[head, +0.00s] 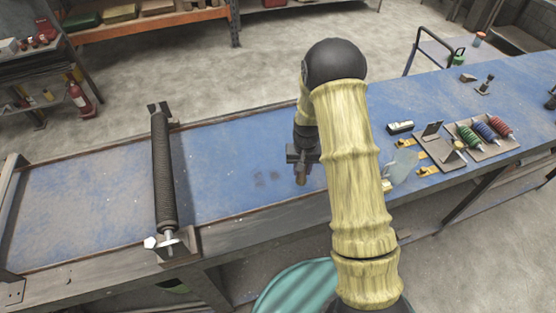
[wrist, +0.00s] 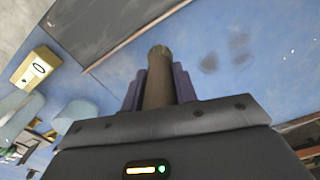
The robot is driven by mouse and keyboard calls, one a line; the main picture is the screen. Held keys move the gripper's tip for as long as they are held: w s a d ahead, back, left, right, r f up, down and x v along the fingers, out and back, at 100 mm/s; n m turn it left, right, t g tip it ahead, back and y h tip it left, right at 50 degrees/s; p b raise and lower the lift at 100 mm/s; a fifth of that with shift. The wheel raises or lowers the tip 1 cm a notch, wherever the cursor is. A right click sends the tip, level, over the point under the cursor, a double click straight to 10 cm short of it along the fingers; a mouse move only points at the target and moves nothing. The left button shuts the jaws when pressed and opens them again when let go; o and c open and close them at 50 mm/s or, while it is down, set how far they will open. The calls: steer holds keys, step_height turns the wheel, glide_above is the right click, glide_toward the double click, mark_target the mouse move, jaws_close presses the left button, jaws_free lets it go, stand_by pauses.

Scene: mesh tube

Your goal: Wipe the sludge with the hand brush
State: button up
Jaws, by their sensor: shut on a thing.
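My gripper (head: 301,158) is over the blue bench top, shut on a brown, rounded thing that I take to be the hand brush (head: 301,176). In the wrist view, the brush (wrist: 158,75) sticks out between the two dark fingers of my gripper (wrist: 158,90). Its bristles cannot be made out. The sludge (head: 268,178) shows as a few small dark smudges on the blue surface, just left of the gripper. It also shows in the wrist view (wrist: 225,55), to the right of the brush tip. The brush appears apart from the smudges; whether it touches the bench is unclear.
A dark mesh tube (head: 163,175) lies across the bench (head: 222,170) on the left, with a clamp at its front end. A rack with coloured rolls (head: 485,133) and small yellow and dark parts stand right of my arm.

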steer(key=a+r+m+p, duration=0.2)
steer(key=a+r, duration=0.2)
steer(key=a, duration=0.4)
steer(key=shift+a+p, duration=0.15)
steer(key=shift+p, duration=0.2)
steer(key=shift+w, duration=0.1)
steer(key=shift+f, duration=0.15)
